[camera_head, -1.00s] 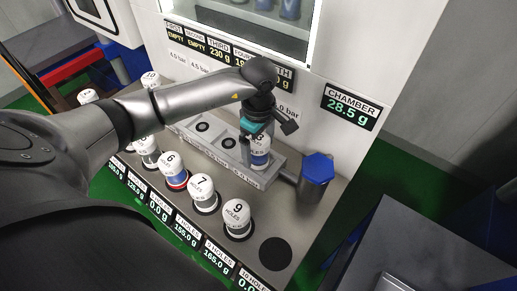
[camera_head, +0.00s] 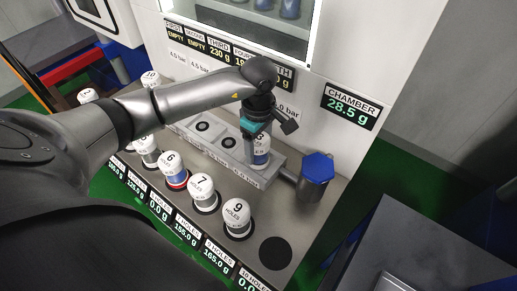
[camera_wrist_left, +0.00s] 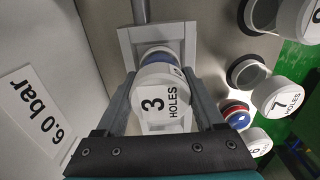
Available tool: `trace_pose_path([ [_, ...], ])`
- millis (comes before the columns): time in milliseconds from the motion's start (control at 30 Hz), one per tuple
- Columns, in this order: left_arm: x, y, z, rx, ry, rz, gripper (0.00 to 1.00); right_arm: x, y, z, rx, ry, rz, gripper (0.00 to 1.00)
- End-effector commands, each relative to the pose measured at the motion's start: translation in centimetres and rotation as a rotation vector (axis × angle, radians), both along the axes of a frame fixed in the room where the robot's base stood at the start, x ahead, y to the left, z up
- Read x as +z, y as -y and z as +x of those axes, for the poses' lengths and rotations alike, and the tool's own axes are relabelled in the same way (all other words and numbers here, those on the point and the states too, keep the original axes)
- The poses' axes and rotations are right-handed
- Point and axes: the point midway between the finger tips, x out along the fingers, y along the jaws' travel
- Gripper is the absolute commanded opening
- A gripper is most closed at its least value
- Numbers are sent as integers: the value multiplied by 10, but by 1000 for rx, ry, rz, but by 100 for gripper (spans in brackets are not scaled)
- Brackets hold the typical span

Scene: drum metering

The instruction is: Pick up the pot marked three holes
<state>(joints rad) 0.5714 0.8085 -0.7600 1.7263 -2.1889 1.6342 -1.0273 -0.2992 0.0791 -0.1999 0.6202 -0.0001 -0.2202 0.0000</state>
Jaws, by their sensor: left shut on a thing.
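The pot marked three holes (camera_wrist_left: 162,95) has a white lid with a black "3 HOLES" label and a blue band below. In the head view this pot (camera_head: 261,152) is at the right end of the grey slotted holder (camera_head: 262,178), partly hidden by my gripper. My left gripper (camera_head: 252,150) reaches down to it from above. In the left wrist view my gripper's fingers (camera_wrist_left: 160,100) are on either side of the pot, shut on it. I cannot tell whether its base touches the holder. My right gripper is not in view.
Pots marked 6 (camera_head: 173,168), 7 (camera_head: 202,190) and 9 (camera_head: 237,217) stand in the front row. An empty dark round place (camera_head: 276,253) is at the row's right end. A blue-capped cylinder (camera_head: 316,178) stands right of the holder. The chamber display (camera_head: 350,106) reads 28.5 g.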

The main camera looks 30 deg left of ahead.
Motion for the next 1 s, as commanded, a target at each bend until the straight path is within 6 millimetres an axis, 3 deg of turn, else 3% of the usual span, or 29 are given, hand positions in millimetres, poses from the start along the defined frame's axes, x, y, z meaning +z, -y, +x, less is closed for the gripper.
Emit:
trace_pose_path([
  [367, 2, 0, 1, 1, 3, 0, 0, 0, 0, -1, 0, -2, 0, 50],
  [567, 14, -1, 1, 0, 4, 1, 0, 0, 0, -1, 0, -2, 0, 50],
  [767, 51, -1, 2, 0, 9, 0, 0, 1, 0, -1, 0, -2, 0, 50],
  [1000, 125, -1, 2, -1, 11, 1, 0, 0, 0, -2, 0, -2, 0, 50],
])
